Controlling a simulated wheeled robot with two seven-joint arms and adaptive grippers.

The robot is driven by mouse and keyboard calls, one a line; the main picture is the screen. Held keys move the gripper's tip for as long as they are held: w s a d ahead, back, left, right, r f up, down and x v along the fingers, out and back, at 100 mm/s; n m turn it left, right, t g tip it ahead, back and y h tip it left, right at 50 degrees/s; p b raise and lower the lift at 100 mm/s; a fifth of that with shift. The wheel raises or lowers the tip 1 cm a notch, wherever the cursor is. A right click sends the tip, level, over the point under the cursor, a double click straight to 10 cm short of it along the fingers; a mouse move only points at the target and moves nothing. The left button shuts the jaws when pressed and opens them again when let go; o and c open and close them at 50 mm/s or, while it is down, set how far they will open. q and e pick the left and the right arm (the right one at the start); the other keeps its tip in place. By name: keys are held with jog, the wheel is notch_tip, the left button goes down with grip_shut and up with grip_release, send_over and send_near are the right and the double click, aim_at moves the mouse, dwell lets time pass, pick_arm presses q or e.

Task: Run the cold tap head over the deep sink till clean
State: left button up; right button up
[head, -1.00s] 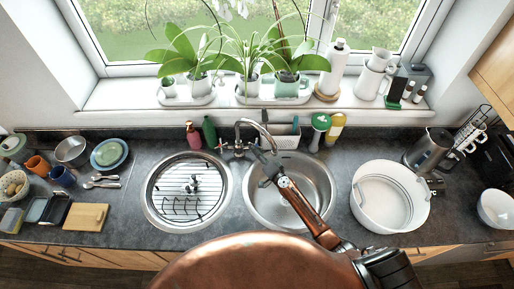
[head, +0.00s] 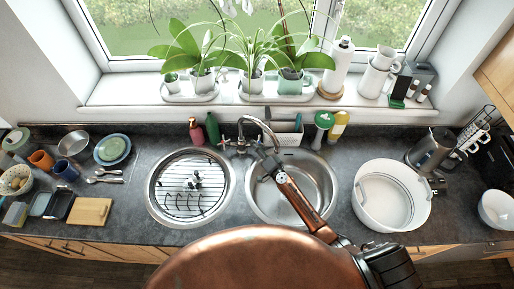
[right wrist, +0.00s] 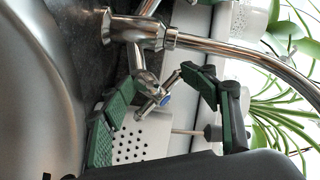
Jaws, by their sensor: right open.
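The chrome mixer tap (head: 240,145) stands behind and between the two round sinks. Its curved spout (head: 262,126) arches toward the deep sink (head: 318,190), the open steel bowl on the right. In the right wrist view, the spout pipe (right wrist: 250,58) runs across the top. A tap handle with a blue mark (right wrist: 165,99) lies between the green-padded fingers of my right gripper (right wrist: 163,86), which is open around it; I cannot tell whether a finger touches it. In the head view, my right gripper (head: 262,157) is beside the tap, above the deep sink's back-left rim. My left gripper is not in view.
A white caddy (head: 287,136) and bottles (head: 323,126) stand behind the deep sink. A white tub (head: 361,205) is to its right. Dishes (head: 112,151) crowd the left counter. Plants (head: 252,84) line the sill.

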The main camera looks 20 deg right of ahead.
jog(key=shift+o, duration=0.4)
jog(key=shift+s+d+f, duration=0.1)
jog(key=shift+s+d, duration=0.05)
jog(key=v, duration=1.2)
